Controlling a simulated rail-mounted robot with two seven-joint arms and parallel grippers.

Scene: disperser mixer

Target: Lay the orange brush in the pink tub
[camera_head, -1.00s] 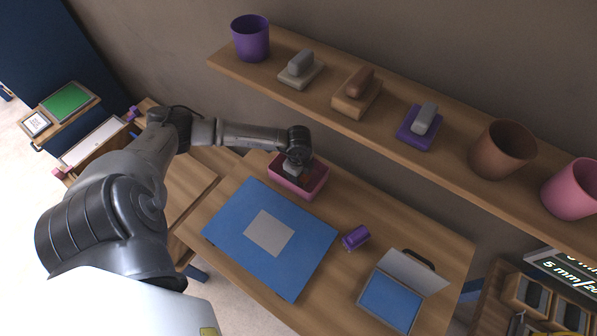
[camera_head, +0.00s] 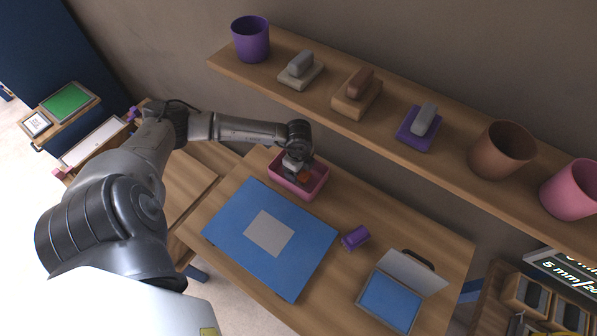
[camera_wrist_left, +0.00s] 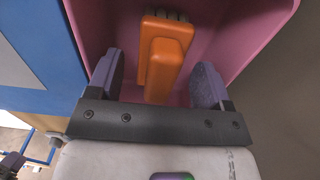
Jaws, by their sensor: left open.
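The pink tub (camera_head: 314,187) stands on the wooden table behind the blue mat, and its pink inner wall also shows in the left wrist view (camera_wrist_left: 228,28). The orange brush (camera_wrist_left: 165,58) lies inside the tub; a small part of it shows in the head view (camera_head: 304,177). My left gripper (camera_wrist_left: 159,82) is open, its two fingers apart on either side of the brush with gaps visible. In the head view my left gripper (camera_head: 293,172) reaches down into the tub and hides part of its inside. My right gripper is not in view.
A blue mat (camera_head: 300,240) with a grey square lies in front of the tub. A purple brush (camera_head: 355,237) and a blue-screened case (camera_head: 390,300) are to the right. A shelf (camera_head: 330,105) with cups and several brushes on blocks runs above and behind.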

